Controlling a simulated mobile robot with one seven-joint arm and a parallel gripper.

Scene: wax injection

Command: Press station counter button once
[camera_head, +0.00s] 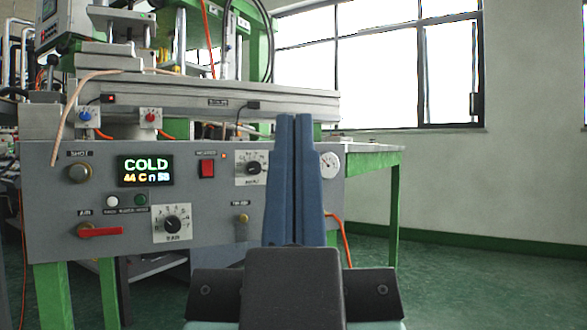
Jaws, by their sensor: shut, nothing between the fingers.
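The grey station control panel (60,222) fills the left half of the view. Its display (146,170) reads "COLD" with "44 C n 58" below. A round knob-like button (79,173) labelled "SHOT" is at the panel's left. A white button (111,201) and a green button (140,200) sit under the display, with labels too small to read. I cannot tell which one is the counter button. My gripper (294,117) is shut and empty, its blue fingers pointing up in front of the panel's right part and hiding some of it. It appears apart from these buttons.
The press machinery (210,97) stands above. Open green floor (480,275) lies at right.

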